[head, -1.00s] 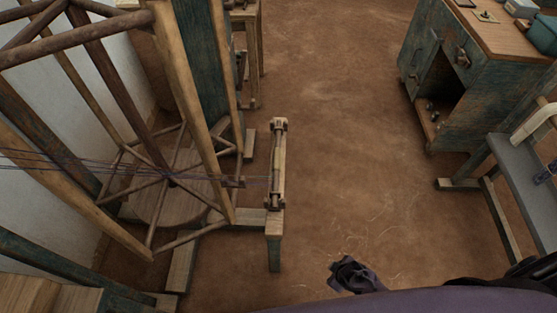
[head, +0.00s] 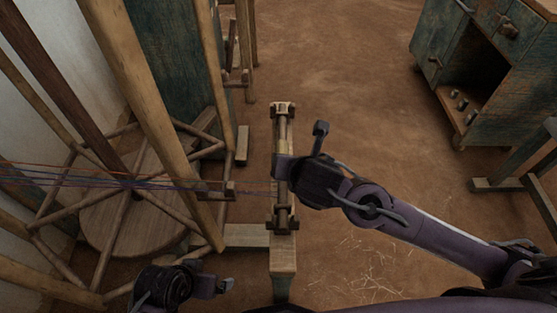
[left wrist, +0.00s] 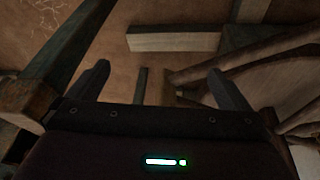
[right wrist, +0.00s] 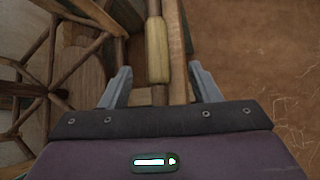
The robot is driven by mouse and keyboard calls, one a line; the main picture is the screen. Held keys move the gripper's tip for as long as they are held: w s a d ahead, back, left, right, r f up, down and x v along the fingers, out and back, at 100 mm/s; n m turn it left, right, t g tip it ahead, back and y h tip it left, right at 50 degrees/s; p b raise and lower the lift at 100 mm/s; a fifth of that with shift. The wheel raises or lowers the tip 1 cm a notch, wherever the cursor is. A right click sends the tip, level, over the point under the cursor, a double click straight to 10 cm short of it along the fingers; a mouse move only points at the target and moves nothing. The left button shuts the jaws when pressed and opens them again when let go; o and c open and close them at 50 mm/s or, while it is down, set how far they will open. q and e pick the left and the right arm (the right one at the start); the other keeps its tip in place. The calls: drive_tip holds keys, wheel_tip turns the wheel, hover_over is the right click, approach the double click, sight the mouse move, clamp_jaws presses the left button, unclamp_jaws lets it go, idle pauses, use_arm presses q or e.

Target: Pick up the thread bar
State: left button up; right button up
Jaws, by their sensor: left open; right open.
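The thread bar (head: 281,135) is a slim wooden bar lying lengthwise between end brackets on top of a narrow wooden stand (head: 283,256). Its middle is partly hidden by my right gripper (head: 302,150) in the head view. In the right wrist view the bar, with a thicker pale section (right wrist: 157,50), runs between and ahead of the open fingers (right wrist: 163,82). The fingers are not closed on it. My left gripper (head: 185,288) is open and empty, low at the left of the stand. The left wrist view shows only floor and timbers between its fingers (left wrist: 157,78).
A wooden spoked wheel frame (head: 125,185) stands left of the stand, with coloured threads (head: 80,180) running towards the bar. A green cabinet (head: 490,75) stands at the upper right. The brown floor (head: 350,80) between is clear.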

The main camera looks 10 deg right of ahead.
drive_tip(key=b+x, duration=0.1)
drive_tip(key=x, duration=0.6)
drive_tip(key=shift+w+a+b, duration=0.1)
drive_tip(key=shift+a+b, duration=0.1)
drive_tip(key=shift+b, duration=0.15)
use_arm(q)
drive_tip(key=shift+w+d+f+m+t+h, duration=0.15)
drive_tip(key=shift+w+d+t+h, duration=0.15)
drive_tip(key=shift+d, duration=0.3)
drive_tip(key=shift+w+d+m+t+h, duration=0.1)
drive_tip(key=shift+d+m+t+h, duration=0.1)
drive_tip(key=shift+d+t, duration=0.3)
drive_tip(key=shift+d, duration=0.1)
use_arm(e)
drive_tip(key=shift+c, duration=0.3)
drive_tip(key=c, duration=1.2)
drive_tip(key=shift+o, duration=0.2)
drive_tip(key=shift+r, duration=0.1)
